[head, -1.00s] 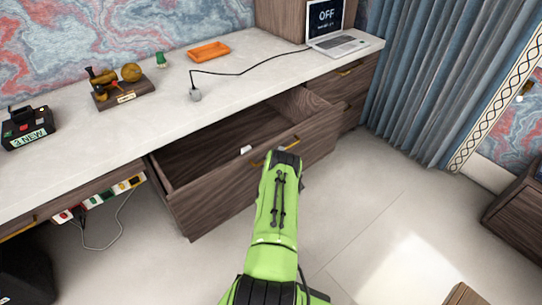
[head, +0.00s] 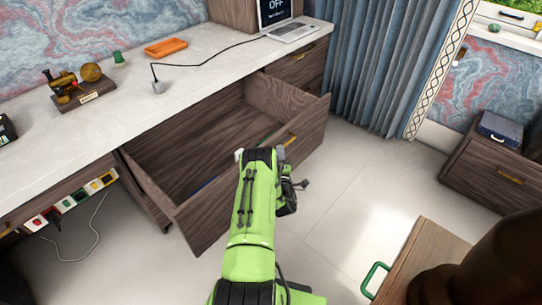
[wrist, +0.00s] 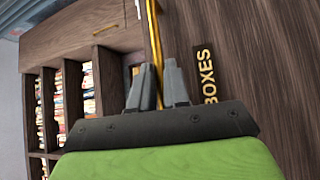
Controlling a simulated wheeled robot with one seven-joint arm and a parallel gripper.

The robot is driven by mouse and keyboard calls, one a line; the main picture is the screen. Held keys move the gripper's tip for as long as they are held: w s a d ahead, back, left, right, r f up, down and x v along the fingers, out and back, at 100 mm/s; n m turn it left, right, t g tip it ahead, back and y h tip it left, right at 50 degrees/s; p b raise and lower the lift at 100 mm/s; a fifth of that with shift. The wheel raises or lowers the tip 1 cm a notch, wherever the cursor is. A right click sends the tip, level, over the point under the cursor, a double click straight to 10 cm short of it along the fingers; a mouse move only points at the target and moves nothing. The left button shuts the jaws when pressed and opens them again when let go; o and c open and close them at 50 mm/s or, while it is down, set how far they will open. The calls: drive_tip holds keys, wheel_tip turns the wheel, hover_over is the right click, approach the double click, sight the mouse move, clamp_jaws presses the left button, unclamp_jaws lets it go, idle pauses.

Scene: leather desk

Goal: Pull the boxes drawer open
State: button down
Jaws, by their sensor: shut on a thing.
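The boxes drawer (head: 206,218) is the wide dark-wood drawer under the white desktop. It stands well open, with its inside and right side wall showing in the head view. In the wrist view its wooden front (wrist: 245,60) fills the right side and carries a dark plate reading BOXES (wrist: 204,75). Its gold bar handle (wrist: 154,35) runs between the fingers of my gripper (wrist: 159,85), which is shut on it. In the head view the right end of the handle (head: 291,141) shows beside my green arm, which hides the rest and most of the gripper.
The desktop (head: 205,85) holds a laptop (head: 293,32), an orange tray (head: 166,47) and a figurine (head: 75,85). A nightstand (head: 492,165) is far right. Pale floor (head: 350,190) between is clear.

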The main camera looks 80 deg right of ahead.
drive_tip(key=shift+s+a, duration=0.3)
drive_tip(key=shift+s, duration=0.25)
drive_tip(key=c, duration=1.2)
unclamp_jaws()
drive_tip(key=shift+o, duration=0.2)
drive_tip(key=p+v, duration=1.2)
drive_tip(key=p, duration=0.1)
